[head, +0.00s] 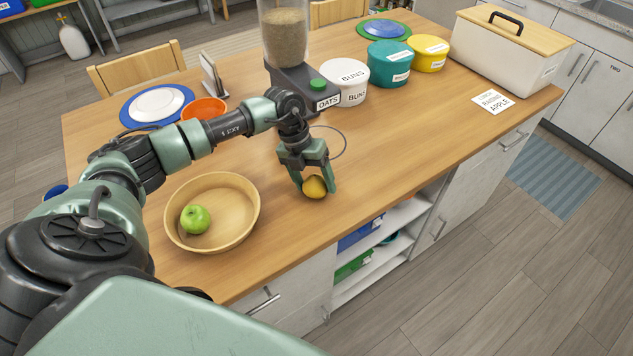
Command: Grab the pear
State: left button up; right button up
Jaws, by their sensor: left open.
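A yellow pear (315,188) lies on the wooden island top near its front edge. My left gripper (315,184) points down over it, with its green fingers apart on either side of the pear. The fingers look close to its sides; whether they touch it I cannot tell. The top of the pear is partly hidden by the gripper. My right gripper is not in view.
A wooden bowl (250,215) with a green apple (195,219) stands left of the pear. Behind are an orange bowl (204,108), an oats dispenser (300,85), and white (347,82), teal (390,64) and yellow (428,53) tubs. The counter right of the pear is clear.

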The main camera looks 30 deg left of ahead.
pick_arm(q)
jog(key=shift+s, duration=0.15)
jog(key=shift+r, duration=0.1)
jog(key=c, duration=1.3)
jog(key=shift+o, duration=0.2)
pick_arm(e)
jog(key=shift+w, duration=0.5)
